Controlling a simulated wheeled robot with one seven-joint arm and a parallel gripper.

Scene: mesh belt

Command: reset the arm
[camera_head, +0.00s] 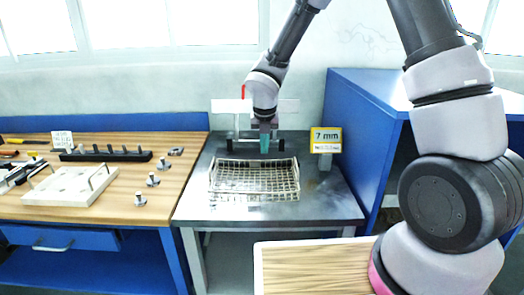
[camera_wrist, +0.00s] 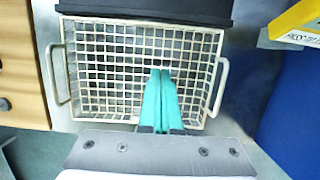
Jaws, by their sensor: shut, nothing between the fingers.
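My gripper (camera_head: 265,146) hangs from my arm above the back part of the metal table. Its teal fingers are shut together with nothing between them. In the wrist view the gripper (camera_wrist: 161,72) points over a wire mesh basket (camera_wrist: 105,45) with a handle on each side. The basket (camera_head: 254,196) sits on the steel table (camera_head: 335,207) and looks empty. The fingers appear above the basket, and no contact shows.
A yellow "7 mm" sign (camera_head: 326,140) stands at the table's back right, beside a blue cabinet (camera_head: 362,125). On the left, a wooden bench (camera_head: 110,211) carries a white block (camera_head: 70,188), a black rack (camera_head: 105,156) and several small metal parts. A wood-topped surface (camera_head: 310,268) is in front.

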